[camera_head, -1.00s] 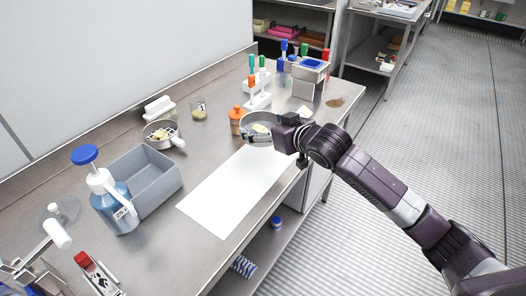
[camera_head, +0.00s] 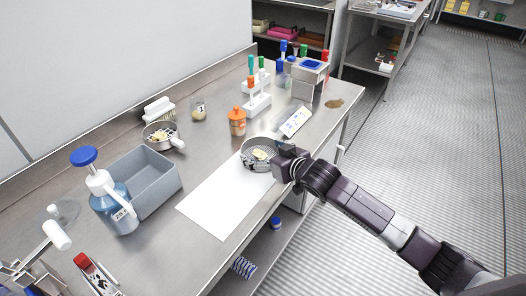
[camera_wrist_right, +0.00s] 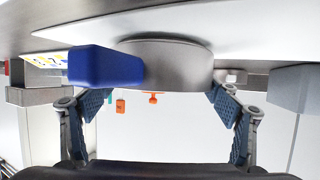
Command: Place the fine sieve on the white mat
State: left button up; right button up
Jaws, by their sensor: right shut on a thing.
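The fine sieve (camera_head: 257,163), a round metal pan with pale yellowish pieces showing inside, is held by my right gripper (camera_head: 281,160). It is over the far end of the white mat (camera_head: 222,197). I cannot tell whether it touches the mat. In the right wrist view the sieve's metal wall (camera_wrist_right: 170,65) and a blue block (camera_wrist_right: 105,66) show ahead of the two fingers of my right gripper (camera_wrist_right: 165,108), with the mat (camera_wrist_right: 130,27) behind. The exact grip contact is unclear. My left gripper is not in view.
A second sieve (camera_head: 158,136) with a pale handle stands at the back. A grey bin (camera_head: 150,185) and blue bottle (camera_head: 115,208) are left of the mat. An orange jar (camera_head: 237,122), a tube rack (camera_head: 258,102) and a printed card (camera_head: 295,121) are beyond the sieve.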

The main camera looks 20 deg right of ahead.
jog(key=o, duration=1.3)
jog(key=shift+f, duration=0.1)
jog(key=shift+c, duration=0.2)
jog(key=shift+r, duration=0.25)
jog(key=shift+s+d, duration=0.1)
jog(key=shift+s, duration=0.15)
jog(key=v, duration=1.1)
jog(key=shift+s+r+b, duration=0.15)
jog(key=shift+s+b, duration=0.05)
jog(key=shift+b, duration=0.15)
